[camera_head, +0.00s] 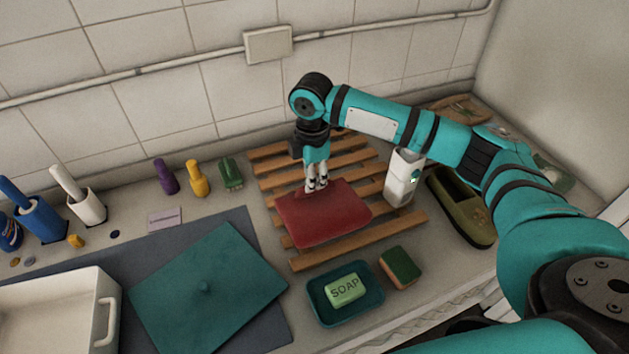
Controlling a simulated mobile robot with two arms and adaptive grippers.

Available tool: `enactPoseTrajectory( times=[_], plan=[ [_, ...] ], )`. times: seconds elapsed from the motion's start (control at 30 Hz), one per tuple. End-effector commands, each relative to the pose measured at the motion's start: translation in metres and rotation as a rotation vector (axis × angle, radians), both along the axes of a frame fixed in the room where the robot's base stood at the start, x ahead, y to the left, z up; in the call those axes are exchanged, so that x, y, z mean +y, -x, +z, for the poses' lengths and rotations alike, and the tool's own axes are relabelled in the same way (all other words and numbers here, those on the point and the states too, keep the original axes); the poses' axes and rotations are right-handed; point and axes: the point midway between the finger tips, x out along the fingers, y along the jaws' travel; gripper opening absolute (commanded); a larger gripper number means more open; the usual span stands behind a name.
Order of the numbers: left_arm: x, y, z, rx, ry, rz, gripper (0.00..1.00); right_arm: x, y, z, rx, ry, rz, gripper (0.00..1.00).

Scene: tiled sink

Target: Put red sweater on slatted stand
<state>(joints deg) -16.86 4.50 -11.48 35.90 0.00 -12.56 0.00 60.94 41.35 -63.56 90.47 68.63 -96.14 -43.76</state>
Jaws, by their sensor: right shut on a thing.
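The red sweater (322,215) is a flat, folded red piece over the middle of the wooden slatted stand (330,252). My right gripper (316,186) points down at the sweater's back edge and is shut on it. I cannot tell whether the sweater rests fully on the slats or is held slightly above them. Slats show behind, in front of and to both sides of it. My left gripper is not in view.
A white carton (400,182) stands at the stand's right, with a green shoe-like thing (462,207) beyond it. In front are a soap dish (345,309) and a sponge (400,266). A teal board (205,290) and white basin (60,318) lie left. The tiled wall closes the back.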

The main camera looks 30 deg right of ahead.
Motion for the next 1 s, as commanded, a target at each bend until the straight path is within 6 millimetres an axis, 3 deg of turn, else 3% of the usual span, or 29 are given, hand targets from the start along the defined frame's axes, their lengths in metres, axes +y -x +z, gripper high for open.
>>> enactPoseTrajectory(
  times=[0.17, 0.4, 0.6, 0.63, 0.8, 1.0],
  plan=[
    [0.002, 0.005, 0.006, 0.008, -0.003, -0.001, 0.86, -0.007, -0.005, -0.005, 0.002, 0.001, 0.001, 0.00],
    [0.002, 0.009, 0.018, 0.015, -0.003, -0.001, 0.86, -0.006, -0.005, -0.033, 0.001, 0.000, 0.001, 0.00],
    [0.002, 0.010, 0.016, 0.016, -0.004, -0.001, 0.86, -0.006, -0.005, -0.036, -0.001, 0.001, 0.001, 0.00],
    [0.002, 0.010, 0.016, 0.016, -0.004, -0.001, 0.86, -0.007, -0.005, -0.037, 0.000, 0.001, 0.001, 0.12],
    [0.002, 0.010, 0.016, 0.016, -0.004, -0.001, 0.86, -0.006, -0.005, -0.037, 0.000, 0.001, 0.001, 0.34],
    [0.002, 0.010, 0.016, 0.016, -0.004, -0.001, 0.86, -0.007, -0.005, -0.036, 0.000, 0.001, 0.001, 0.34]
  ],
)
